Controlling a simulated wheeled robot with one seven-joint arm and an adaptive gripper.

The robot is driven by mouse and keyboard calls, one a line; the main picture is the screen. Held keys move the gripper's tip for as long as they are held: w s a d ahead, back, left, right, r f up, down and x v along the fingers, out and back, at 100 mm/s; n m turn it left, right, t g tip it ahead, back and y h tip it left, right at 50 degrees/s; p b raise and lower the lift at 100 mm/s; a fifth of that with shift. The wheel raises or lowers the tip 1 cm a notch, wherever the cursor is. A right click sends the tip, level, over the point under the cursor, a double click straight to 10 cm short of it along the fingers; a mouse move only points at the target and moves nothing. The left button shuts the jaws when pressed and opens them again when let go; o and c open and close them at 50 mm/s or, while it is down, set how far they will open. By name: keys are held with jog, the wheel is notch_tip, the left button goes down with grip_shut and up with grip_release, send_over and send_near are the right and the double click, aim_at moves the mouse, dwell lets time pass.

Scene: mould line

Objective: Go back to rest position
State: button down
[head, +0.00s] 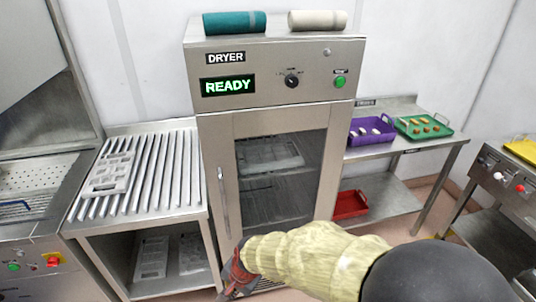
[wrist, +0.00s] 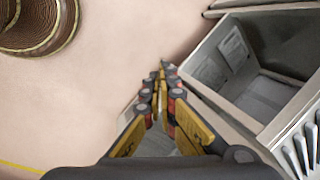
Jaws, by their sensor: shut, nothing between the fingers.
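My gripper (wrist: 161,72) shows in the wrist view with its two yellow and black fingers together and nothing between them. It points down over the pale floor, beside the lower part of a steel table. In the head view my arm, in a pale yellow sleeve, reaches in from the bottom right. Its end is low in front of the dryer (head: 212,130), and the fingertips are not clear there. The dryer's glass door (head: 280,200) looks shut, and its display (head: 228,86) reads READY.
A ribbed steel table (head: 190,165) with a grey mould (head: 110,172) stands left of the dryer. A shelf table at right holds a purple tray (head: 353,138), a green tray (head: 442,132) and a red bin (head: 350,212). A round brown object (wrist: 40,25) is on the floor side.

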jog(key=s+d+r+n+t+h, duration=0.1)
jog(key=s+d+r, duration=0.3)
jog(key=d+r, duration=0.4)
jog(key=s+d+r+n+t+h, duration=0.1)
jog(key=s+d+r+n, duration=0.2)
jog(key=d+r, duration=0.6)
jog(key=s+d+r+n+t+h, duration=0.1)
jog(key=s+d+r, duration=0.4)
jog(key=d, duration=0.8)
notch_tip(320, 180, up, 3)
jog(key=shift+r+n+t, duration=0.15)
jog(key=shift+n+t, duration=0.35)
